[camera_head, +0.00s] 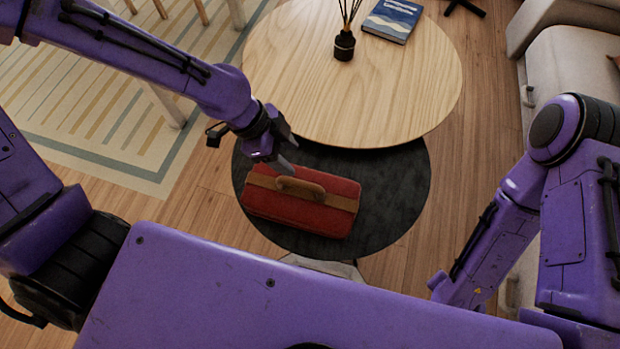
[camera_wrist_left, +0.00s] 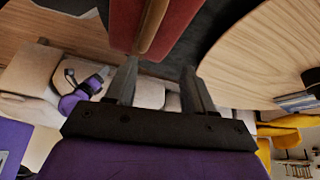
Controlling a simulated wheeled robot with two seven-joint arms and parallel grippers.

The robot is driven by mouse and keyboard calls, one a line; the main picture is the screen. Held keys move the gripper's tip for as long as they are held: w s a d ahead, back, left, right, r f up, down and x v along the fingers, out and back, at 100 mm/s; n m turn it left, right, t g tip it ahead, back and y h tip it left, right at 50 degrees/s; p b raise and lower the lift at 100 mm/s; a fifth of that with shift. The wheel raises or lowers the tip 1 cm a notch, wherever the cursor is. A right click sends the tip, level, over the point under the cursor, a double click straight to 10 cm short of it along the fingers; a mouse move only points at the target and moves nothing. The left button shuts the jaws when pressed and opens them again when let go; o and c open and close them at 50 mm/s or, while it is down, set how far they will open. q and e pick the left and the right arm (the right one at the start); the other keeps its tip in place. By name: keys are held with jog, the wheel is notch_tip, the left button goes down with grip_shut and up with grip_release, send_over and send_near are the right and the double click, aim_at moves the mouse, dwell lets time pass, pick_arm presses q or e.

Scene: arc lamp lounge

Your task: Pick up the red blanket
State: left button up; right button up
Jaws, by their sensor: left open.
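The red blanket (camera_head: 315,218) is a folded bundle with a tan strap and a raised tan handle (camera_head: 300,189). It lies on the dark round lower table (camera_head: 395,195). My left gripper (camera_head: 287,156) is open and empty, just above the handle's left end at the blanket's far side. In the left wrist view, the blanket (camera_wrist_left: 122,22) and its strap show at the top, beyond the two spread fingers (camera_wrist_left: 160,78). The fingers do not hold it. My right arm comes in at the right, but its gripper is out of sight.
A higher round wooden table (camera_head: 400,90) overlaps the dark one on the far side. It carries a black reed diffuser (camera_head: 344,46) and a blue book (camera_head: 392,20). A pale sofa (camera_head: 570,75) stands at the right and a striped rug (camera_head: 100,110) lies at the left.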

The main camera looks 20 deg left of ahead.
aim_at(299, 182)
pick_arm(q)
jog(key=shift+s+a+f+m+g, duration=0.15)
jog(key=shift+s+a+m+g, duration=0.2)
jog(key=shift+m, duration=0.25)
jog(key=shift+s+f+m+y, duration=0.4)
jog(key=shift+s+m, duration=0.2)
jog(key=shift+s, duration=0.05)
jog(key=b+x, duration=0.2)
jog(key=x, duration=0.2)
jog(key=shift+w+d+f, duration=0.15)
jog(key=shift+d+f, duration=0.05)
jog(key=shift+f, duration=0.05)
jog(key=b+x, duration=0.3)
jog(key=x, duration=0.2)
jog(key=shift+f, duration=0.2)
grip_shut()
jog(key=shift+r, duration=0.1)
